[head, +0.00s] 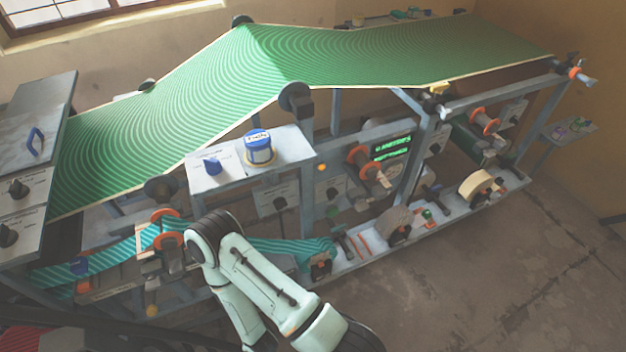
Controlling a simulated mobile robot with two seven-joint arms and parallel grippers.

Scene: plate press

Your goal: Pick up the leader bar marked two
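I cannot make out a leader bar marked two. Thin orange strips (364,243) and a dark bar beside them lie on the machine's lower shelf, but I can read no mark on them. One of my pale green arms comes in from the bottom edge and bends at its dark joint in front of the machine's lower left part. It hides part of the teal striped web (280,246). Neither gripper shows in the head view.
A wide green patterned web (200,105) runs over the machine's top rollers. A grey side table (222,178) holds a blue-lidded jar (258,148). Rolls (475,186) and small parts sit along the lower shelf (440,218). Bare floor (500,265) is clear at the right.

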